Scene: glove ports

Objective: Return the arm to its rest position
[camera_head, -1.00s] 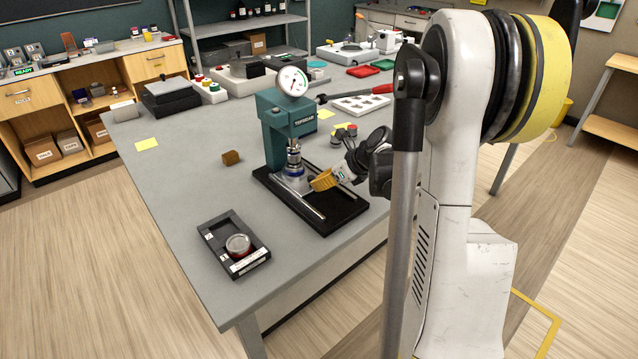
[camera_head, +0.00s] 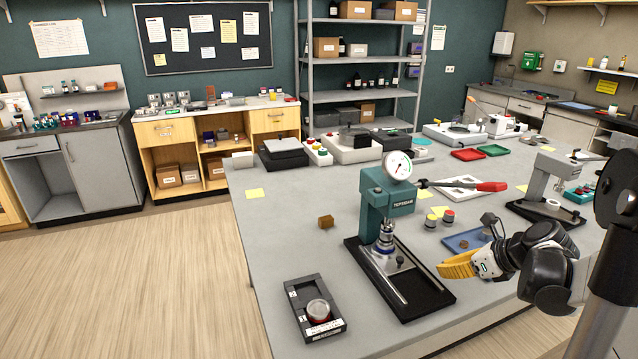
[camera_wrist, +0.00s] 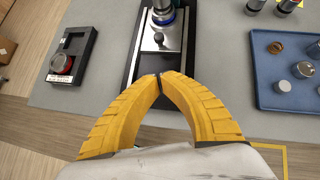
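My gripper (camera_head: 447,268) has yellow fingers and is held above the front right edge of the grey table, beside the black base of a teal press. In the wrist view, the fingertips of my gripper (camera_wrist: 160,76) meet with nothing seen between them. The teal press (camera_head: 388,205) stands upright on the table with a round dial on top. Its black base (camera_wrist: 130,75) lies just beyond the fingertips in the wrist view. I see no contact between my gripper and the press.
A black tray (camera_head: 300,291) with a red-rimmed round piece lies at the table's front left. A blue tray (camera_wrist: 285,85) with small parts lies right of the press. A red-handled lever (camera_head: 490,187) sticks out behind it. Floor at left is clear.

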